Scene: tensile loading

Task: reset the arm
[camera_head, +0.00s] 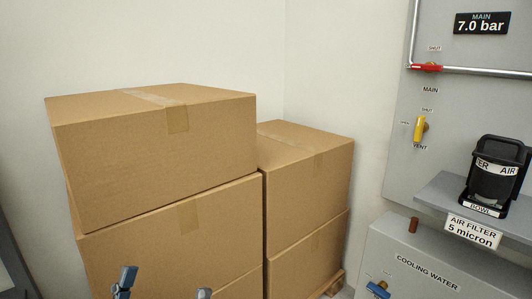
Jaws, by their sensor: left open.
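My left gripper (163,288) shows at the bottom edge, left of the middle. Only its two blue-grey fingertips are in view, spread apart with nothing visible between them. They stand in front of the lower part of the stacked cardboard boxes. The rest of the left arm is below the picture. My right gripper and arm are not in view.
Large cardboard boxes (150,160) stand stacked on the left, with a second stack (310,170) beside them on a pallet. At right, a grey panel (470,110) carries a red handle (427,68) and a yellow handle (420,128). A black air filter bowl (496,172) sits on a shelf.

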